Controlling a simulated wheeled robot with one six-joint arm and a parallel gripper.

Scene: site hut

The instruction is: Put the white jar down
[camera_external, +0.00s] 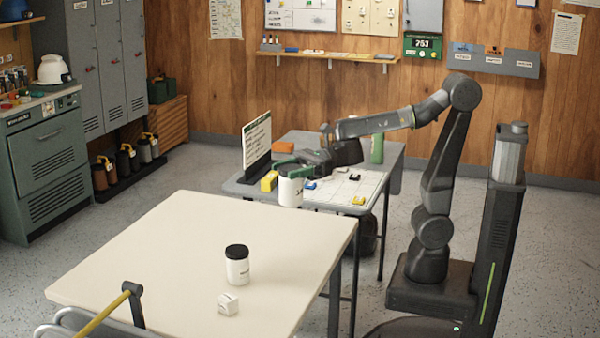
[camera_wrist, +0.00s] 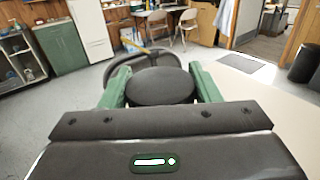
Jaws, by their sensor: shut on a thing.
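My gripper (camera_external: 289,170) is shut on a white jar (camera_external: 291,190) with dark lettering. Its green fingers close on the jar's upper part. In the wrist view the jar's round black lid (camera_wrist: 160,86) sits between the two green fingers, and its body is hidden. The jar looks upright and in the air, near the far edge of the cream table (camera_external: 170,240) and the front of the grey table (camera_external: 235,188). I cannot tell exactly which table it is over. A second white jar (camera_external: 238,270) with a black lid stands on the cream table.
A small white block (camera_external: 228,304) lies beside the second jar. The cream table's left and middle are clear. The grey table holds an upright board (camera_external: 257,145), a yellow block (camera_external: 269,181), a green bottle (camera_external: 377,149) and a white sheet with small pieces. A yellow-handled thing (camera_external: 105,312) is at the front.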

